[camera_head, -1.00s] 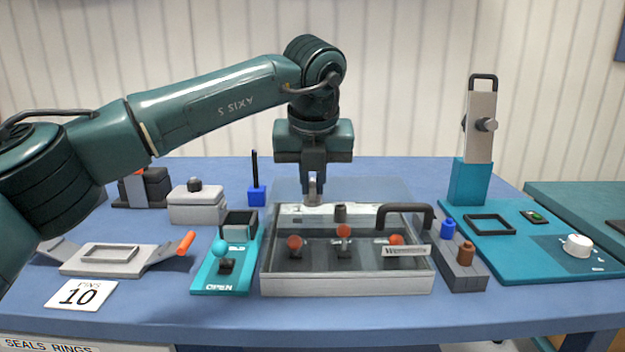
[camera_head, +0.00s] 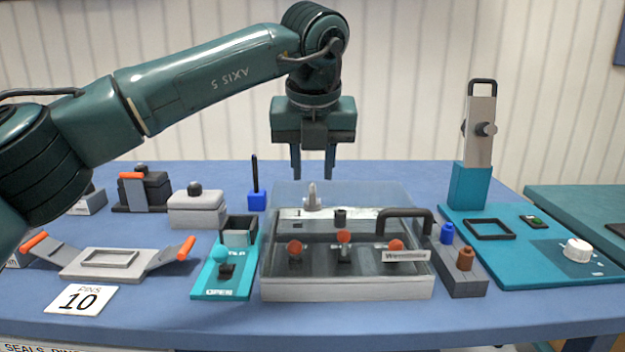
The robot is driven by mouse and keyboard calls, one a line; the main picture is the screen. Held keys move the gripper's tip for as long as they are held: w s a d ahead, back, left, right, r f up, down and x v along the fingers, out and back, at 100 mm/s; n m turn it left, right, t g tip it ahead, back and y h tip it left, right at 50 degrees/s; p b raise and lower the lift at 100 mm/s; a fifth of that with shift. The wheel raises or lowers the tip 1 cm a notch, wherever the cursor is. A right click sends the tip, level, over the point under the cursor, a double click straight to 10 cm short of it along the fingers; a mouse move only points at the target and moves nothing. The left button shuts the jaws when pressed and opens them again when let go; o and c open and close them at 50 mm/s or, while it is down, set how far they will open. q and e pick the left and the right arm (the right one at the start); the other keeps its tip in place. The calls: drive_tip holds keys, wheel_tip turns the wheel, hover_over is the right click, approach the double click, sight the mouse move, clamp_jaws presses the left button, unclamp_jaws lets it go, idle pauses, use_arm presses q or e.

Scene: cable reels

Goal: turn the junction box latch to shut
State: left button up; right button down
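The box with a clear cover (camera_head: 345,288) stands at the front middle of the table; I take it for the junction box. A small grey metal piece (camera_head: 312,197), which looks like its latch, stands up at the box's back left, beside a white strip. Its exact turn is hard to tell through the clear panel. My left gripper (camera_head: 311,176) points down just above and behind this piece. Its two fingers are apart with nothing between them. My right gripper is not in view.
A black handle (camera_head: 405,214) arches over the box's right back. A teal lever base (camera_head: 222,293) is close on the left, a grey block with blue and brown pegs (camera_head: 462,275) on the right. A grey lidded box (camera_head: 197,211) and blue stand (camera_head: 257,200) are behind left.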

use_arm(q)
drive_tip(key=v, duration=0.8)
drive_tip(key=shift+r+p, duration=0.3)
drive_tip(key=shift+p, duration=0.05)
drive_tip(key=shift+s, duration=0.15)
